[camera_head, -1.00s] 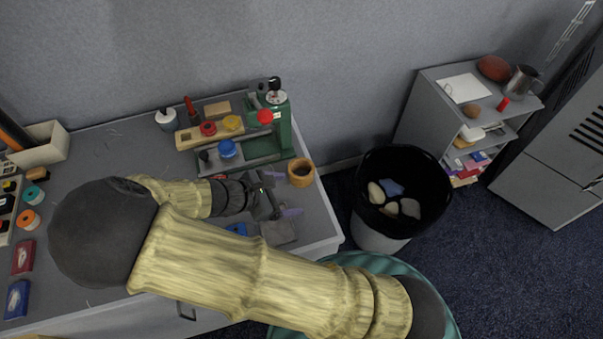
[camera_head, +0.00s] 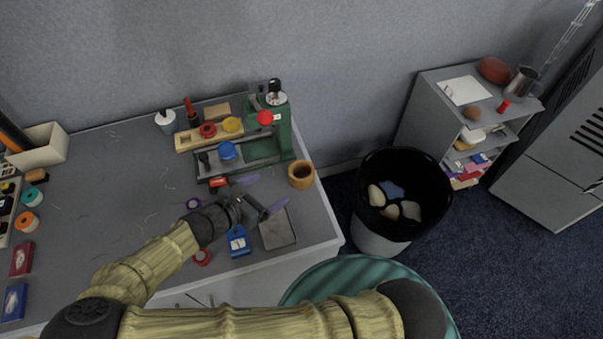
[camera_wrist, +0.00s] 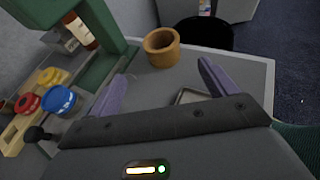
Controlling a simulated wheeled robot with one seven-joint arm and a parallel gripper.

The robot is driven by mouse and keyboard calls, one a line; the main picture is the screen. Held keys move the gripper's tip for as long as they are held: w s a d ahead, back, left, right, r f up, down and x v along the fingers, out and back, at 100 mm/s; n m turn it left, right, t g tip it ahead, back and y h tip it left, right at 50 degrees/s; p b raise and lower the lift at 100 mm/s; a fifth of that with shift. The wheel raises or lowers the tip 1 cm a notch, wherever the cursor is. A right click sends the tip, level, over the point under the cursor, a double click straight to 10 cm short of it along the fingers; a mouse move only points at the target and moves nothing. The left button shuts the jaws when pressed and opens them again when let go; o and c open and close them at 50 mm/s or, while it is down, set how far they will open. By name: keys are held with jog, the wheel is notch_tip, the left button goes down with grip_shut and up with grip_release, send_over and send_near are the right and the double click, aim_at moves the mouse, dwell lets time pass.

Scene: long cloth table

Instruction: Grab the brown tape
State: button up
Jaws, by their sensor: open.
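The brown tape (camera_head: 301,175) is a thick, upright-walled ring near the right edge of the grey table, beside the green press. In the wrist view the brown tape (camera_wrist: 162,50) lies ahead, between the lines of the two fingers and beyond their tips. My gripper (camera_head: 263,193) is open and empty, left of and slightly nearer than the tape, with a gap between them. Its purple fingers also show in the wrist view (camera_wrist: 162,74), spread wide apart.
A green press (camera_head: 281,133) stands behind the tape, with a wooden rack (camera_head: 191,138) to its left. A grey tray (camera_head: 278,231) and a blue box (camera_head: 238,242) lie near the front edge. A black-lined bin (camera_head: 372,232) stands on the floor to the right.

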send_near(309, 168)
jog(key=shift+w+d+p, duration=0.15)
jog(key=shift+w+p, duration=0.15)
jog(key=shift+w, duration=0.15)
jog(key=shift+w+f, duration=0.1)
jog(key=shift+f, duration=0.05)
jog(key=shift+d, duration=0.1)
jog(key=p+x, duration=0.1)
jog(key=x, duration=0.4)
jog(key=shift+f, duration=0.25)
jog(key=c, duration=1.1)
